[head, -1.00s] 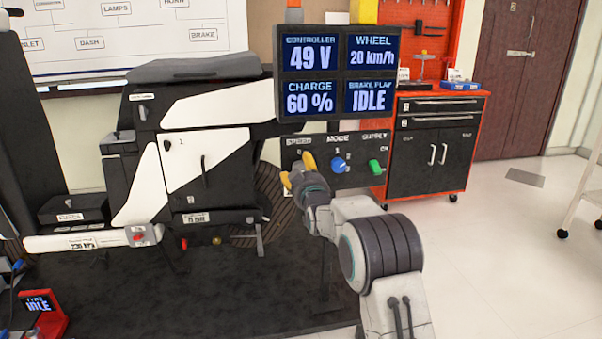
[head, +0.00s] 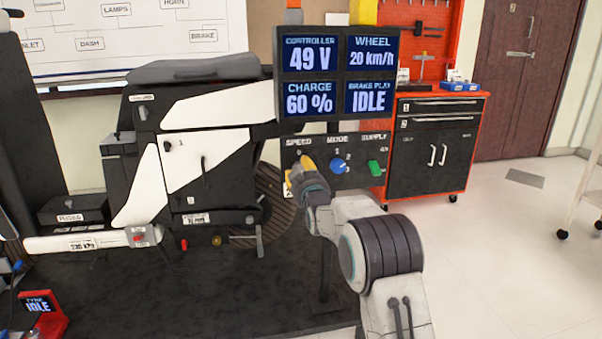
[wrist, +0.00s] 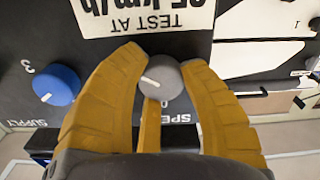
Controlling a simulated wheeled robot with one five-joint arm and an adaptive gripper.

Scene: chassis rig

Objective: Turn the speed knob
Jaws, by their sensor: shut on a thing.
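The speed knob (wrist: 165,80) is grey and round with a white pointer line, on the dark control panel (head: 312,148). In the wrist view it sits between the yellow fingers of my gripper (wrist: 160,75), which are closed on its sides. In the head view my gripper (head: 295,180) is at the panel's left end below the SPEED label (head: 298,143) and hides the knob. The display (head: 337,72) above reads WHEEL 20 km/h. A white card (wrist: 145,15) near the knob says TEST AT with a km/h value, upside down and partly cut off.
A blue mode knob (head: 338,166) and a green supply knob (head: 375,168) sit close to the right of my gripper. The motorbike rig (head: 200,150) stands to the left.

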